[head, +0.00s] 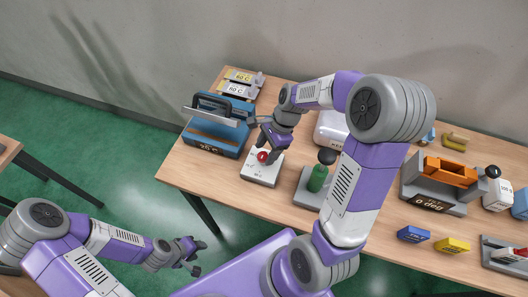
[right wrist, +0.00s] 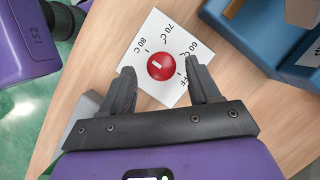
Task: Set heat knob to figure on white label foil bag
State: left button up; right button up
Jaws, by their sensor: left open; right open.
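The red heat knob (head: 262,157) sits on a white dial plate (head: 262,172) near the table's front left. In the right wrist view the knob (right wrist: 161,67) shows a pale line, and the plate carries OFF, 60 C, 70 C and 80 C. My right gripper (head: 272,142) is open above the knob, its fingers on either side of it in the wrist view; contact cannot be told. The white label foil bag (head: 238,90) lies at the back left; its figure is small, seemingly 60 C. A yellow label foil bag (head: 242,77) lies behind it. My left gripper (head: 190,258) is open, off the table.
A blue machine (head: 208,137) with a temperature display stands left of the dial. A green bottle-like object (head: 318,178) on a grey stand is to its right. Farther right are an orange-topped device (head: 445,172), a blue block (head: 413,234) and a yellow block (head: 452,245).

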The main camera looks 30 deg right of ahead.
jog(key=shift+w+a+f, duration=0.15)
jog(key=shift+a+f, duration=0.05)
jog(key=shift+f, duration=0.35)
jog(key=shift+a+f, duration=0.1)
jog(key=shift+f, duration=0.05)
jog(key=c, duration=1)
